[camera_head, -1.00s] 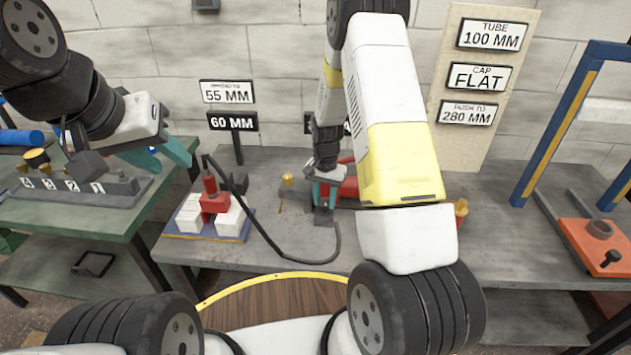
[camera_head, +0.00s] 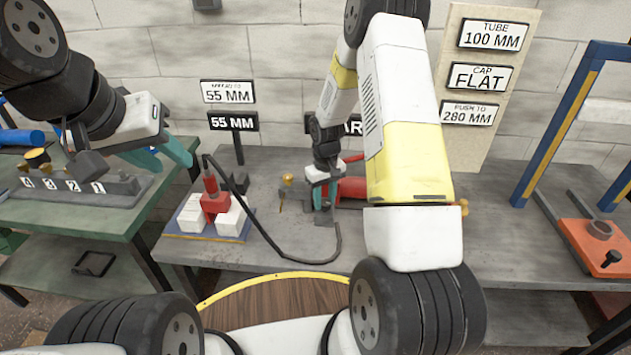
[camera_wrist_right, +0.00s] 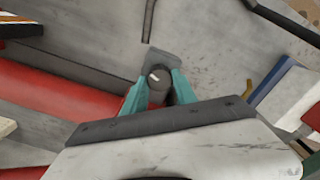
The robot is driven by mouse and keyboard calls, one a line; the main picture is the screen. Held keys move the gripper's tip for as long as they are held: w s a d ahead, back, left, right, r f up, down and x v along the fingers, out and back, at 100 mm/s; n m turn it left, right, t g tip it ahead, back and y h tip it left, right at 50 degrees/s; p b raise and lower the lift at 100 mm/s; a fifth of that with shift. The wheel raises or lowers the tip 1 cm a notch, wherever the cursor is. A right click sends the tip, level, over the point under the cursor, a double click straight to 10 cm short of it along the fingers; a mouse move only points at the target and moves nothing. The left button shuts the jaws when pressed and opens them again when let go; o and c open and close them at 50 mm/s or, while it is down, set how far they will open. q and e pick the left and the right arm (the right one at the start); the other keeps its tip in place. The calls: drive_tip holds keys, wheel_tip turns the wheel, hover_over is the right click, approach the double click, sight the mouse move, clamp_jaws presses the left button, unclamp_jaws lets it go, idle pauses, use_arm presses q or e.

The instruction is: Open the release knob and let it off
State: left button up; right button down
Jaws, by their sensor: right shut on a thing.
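My right gripper (camera_head: 322,205) points down at the near end of the red pump (camera_head: 350,188) on the grey bench. In the right wrist view its teal fingers (camera_wrist_right: 158,92) are shut on a dark round release knob (camera_wrist_right: 158,76) with a pale mark on top. The red pump body also shows in that view (camera_wrist_right: 60,92). The fingers hide the knob in the head view. A black hose (camera_head: 285,246) runs to the red spreader (camera_head: 213,202) between white blocks (camera_head: 231,219). My left gripper (camera_head: 167,160) is open and empty above the green table's edge.
The dark readout sign (camera_head: 233,122) reads 55 MM, under a white sign (camera_head: 228,92) also reading 55 MM. A numbered block (camera_head: 85,188) stands on the green table. A blue frame (camera_head: 560,120) with an orange base (camera_head: 590,245) is at right.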

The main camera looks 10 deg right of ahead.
sight(325, 202)
drive_tip(key=shift+w+n, duration=0.1)
drive_tip(key=shift+n, duration=0.6)
drive_tip(key=shift+r, duration=0.1)
drive_tip(key=c, duration=1)
unclamp_jaws()
wheel_tip(325, 202, up, 8)
drive_tip(key=shift+f, duration=0.15)
